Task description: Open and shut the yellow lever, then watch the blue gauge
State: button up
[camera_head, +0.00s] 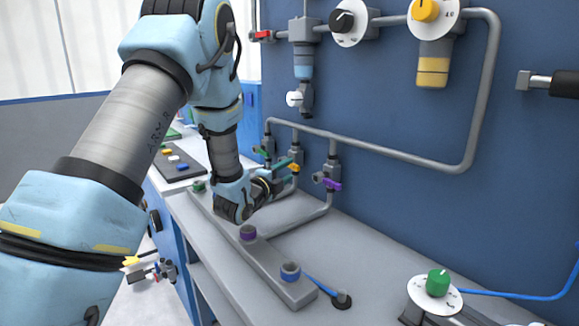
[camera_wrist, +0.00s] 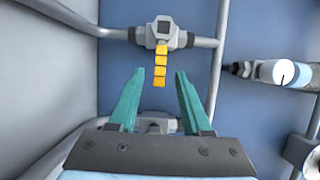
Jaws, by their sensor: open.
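The yellow lever (camera_wrist: 160,66) hangs down from a grey valve (camera_wrist: 153,34) on a pipe in the wrist view. It also shows, small, in the head view (camera_head: 294,168), just beyond my fingertips. My gripper (camera_wrist: 160,76) is open, with its teal fingers to either side of the lever's lower end and nothing held. In the head view my gripper (camera_head: 287,172) is close to the valve row. A light blue cylinder with a white dial (camera_wrist: 285,72) is at the right of the wrist view; I cannot tell whether it is the blue gauge.
A purple lever (camera_head: 332,184) is on the valve to the right. Grey pipes (camera_head: 400,155) run along the blue wall. A green knob (camera_head: 437,283) stands front right.

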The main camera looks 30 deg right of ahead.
jog(key=shift+x, duration=0.95)
grip_shut()
dwell(0.8)
